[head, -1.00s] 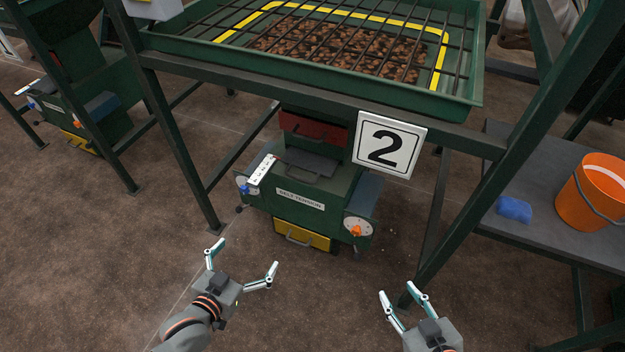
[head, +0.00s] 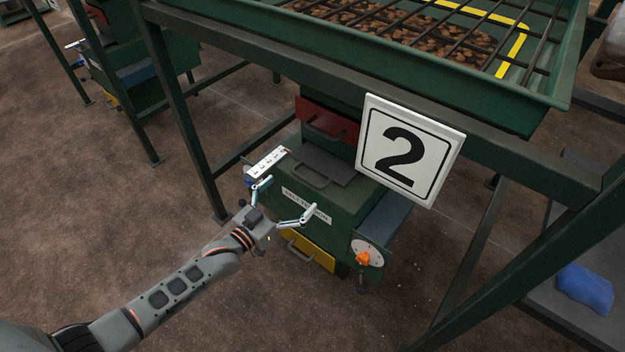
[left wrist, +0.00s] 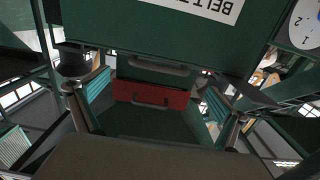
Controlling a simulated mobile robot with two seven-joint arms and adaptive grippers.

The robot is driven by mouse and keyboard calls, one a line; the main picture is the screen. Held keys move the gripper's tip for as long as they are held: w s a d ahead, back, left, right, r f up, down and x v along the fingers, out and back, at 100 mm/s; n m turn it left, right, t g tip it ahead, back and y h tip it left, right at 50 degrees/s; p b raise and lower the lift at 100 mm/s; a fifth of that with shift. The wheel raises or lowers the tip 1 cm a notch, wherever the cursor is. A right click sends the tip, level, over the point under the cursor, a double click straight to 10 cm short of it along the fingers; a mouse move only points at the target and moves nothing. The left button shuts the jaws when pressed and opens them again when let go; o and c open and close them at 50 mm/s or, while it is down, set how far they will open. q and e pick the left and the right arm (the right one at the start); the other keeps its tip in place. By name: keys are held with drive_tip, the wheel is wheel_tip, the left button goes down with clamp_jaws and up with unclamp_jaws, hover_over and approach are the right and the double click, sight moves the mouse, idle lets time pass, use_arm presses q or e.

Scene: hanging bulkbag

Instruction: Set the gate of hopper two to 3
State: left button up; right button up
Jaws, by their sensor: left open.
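Hopper two is a green machine body (head: 330,198) under the tray with the big "2" sign (head: 404,150). A white numbered scale plate (head: 267,162) sits on its left top edge, with a blue part (head: 249,181) just below it, partly hidden. A label that seems to read "BELT TENSION" is on its front, partly covered by a finger. A round white dial (head: 367,247) with an orange knob (head: 362,259) is on the right. My left gripper (head: 287,197) is open and empty in front of the body, one finger near the scale. My right gripper is out of view.
A red panel (head: 328,122) and a grey panel (head: 318,165), both with handles, are above; a yellow drawer (head: 309,249) is below. Green frame legs (head: 185,120) stand left and right. A blue cloth (head: 585,288) lies on the right bench. A similar machine stands at left.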

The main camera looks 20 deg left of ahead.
sight(305, 180)
use_arm(q)
drive_tip(key=x, duration=0.1)
drive_tip(key=b+x, duration=0.1)
drive_tip(key=x, duration=0.3)
drive_tip(key=shift+f, duration=0.25)
drive_tip(key=shift+w+d+r+b, duration=0.1)
drive_tip(key=shift+w+d+b, duration=0.2)
drive_tip(key=shift+w, duration=0.3)
drive_tip(key=shift+w+r, duration=0.15)
drive_tip(key=shift+w, duration=0.05)
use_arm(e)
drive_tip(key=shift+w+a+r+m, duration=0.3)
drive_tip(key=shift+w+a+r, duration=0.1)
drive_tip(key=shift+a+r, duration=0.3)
